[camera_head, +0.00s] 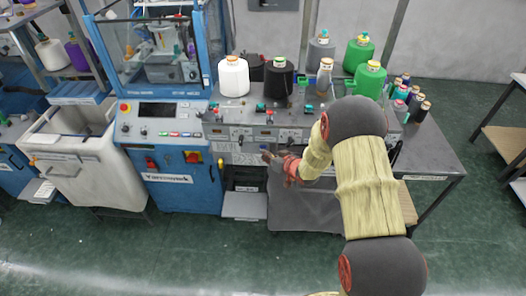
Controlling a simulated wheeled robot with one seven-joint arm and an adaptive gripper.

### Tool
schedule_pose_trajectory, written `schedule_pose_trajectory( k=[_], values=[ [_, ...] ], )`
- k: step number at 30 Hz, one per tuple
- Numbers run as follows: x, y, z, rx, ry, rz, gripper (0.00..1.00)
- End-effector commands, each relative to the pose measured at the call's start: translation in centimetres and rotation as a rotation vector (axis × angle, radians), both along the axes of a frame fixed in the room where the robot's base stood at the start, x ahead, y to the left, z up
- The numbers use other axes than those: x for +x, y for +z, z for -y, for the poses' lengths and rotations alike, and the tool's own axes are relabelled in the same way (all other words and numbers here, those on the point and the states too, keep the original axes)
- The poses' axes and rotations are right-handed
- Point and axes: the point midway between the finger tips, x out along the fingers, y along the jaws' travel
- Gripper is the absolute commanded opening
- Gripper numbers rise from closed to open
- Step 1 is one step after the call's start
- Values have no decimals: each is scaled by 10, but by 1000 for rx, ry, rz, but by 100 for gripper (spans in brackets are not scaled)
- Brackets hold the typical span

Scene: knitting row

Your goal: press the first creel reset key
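The creel unit carries yarn cones, and its grey front panel (228,134) holds small controls and red and green parts. I cannot tell which small control is the first creel reset key. My gripper (267,157) is in front of this unit, just below the panel's middle, pointing left. It looks small and dark, and whether its fingers are open or shut is not clear. I see nothing held in it. My arm comes from the lower right and hides the right part of the panel.
A blue knitting machine (180,185) with a control panel stands at left, beside a pale bin (72,170). White (233,80), black (279,80) and green (369,83) cones stand on the creel top. Several small spools crowd its right end. Open green floor lies in front.

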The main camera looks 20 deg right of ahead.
Motion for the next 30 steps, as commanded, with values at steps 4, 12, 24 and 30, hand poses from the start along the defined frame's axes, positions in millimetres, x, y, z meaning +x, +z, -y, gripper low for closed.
schedule_pose_trajectory(
  k=[4,12,24,30],
  values=[
    [0,0,0,0,0,1,0],
    [-15,0,-5,0,1,-1,0],
    [-49,-1,-16,1,1,-1,0],
    [-58,-1,-19,0,1,-2,0]
  ],
)
